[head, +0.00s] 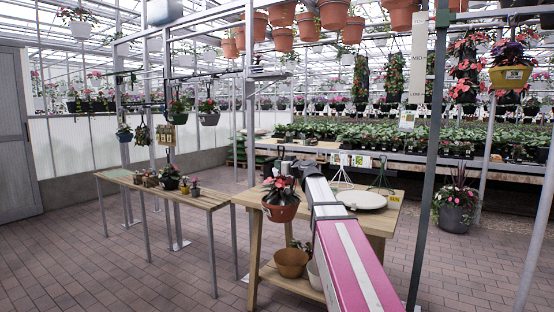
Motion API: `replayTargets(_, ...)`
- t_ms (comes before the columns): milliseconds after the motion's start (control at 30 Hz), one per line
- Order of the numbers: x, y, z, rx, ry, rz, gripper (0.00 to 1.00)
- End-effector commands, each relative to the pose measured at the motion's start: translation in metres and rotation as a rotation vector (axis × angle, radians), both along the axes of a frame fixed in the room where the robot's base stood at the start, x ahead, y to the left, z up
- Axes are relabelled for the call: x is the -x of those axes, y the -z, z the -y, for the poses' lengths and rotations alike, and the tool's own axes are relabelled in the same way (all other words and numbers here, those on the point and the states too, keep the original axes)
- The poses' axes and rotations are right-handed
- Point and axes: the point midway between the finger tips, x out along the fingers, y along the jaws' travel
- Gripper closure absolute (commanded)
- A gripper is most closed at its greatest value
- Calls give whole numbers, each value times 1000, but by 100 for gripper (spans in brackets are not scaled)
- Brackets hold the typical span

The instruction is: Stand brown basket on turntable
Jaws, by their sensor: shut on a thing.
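The brown basket (281,212), with pink-red flowers and leaves, hangs upright below the end of my arm. My gripper (283,167) is shut on its upper part; the dark jaws are small and partly hidden, so the exact hold is unclear. The turntable (362,200) is a pale round disc lying flat on the wooden bench (378,223) at the right. My arm passes in front of the bench, between the basket and the turntable in the picture. The basket is left of the turntable, in front of the bench's left part, and apart from the disc.
Wire stands (382,172) stand behind the turntable. A tan pot (291,262) sits on the bench's lower shelf. A long narrow table (205,200) with small potted plants is at the left. A green post (418,190) rises at the right. Terracotta pots (333,14) hang overhead.

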Motion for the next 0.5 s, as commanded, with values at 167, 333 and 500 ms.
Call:
replayTargets(167, 1, 24, 16, 4, 138, -11, 100)
replayTargets(333, 3, 44, 35, 12, 286, -18, 100)
replayTargets(500, 8, 54, 48, 14, 386, -19, 100)
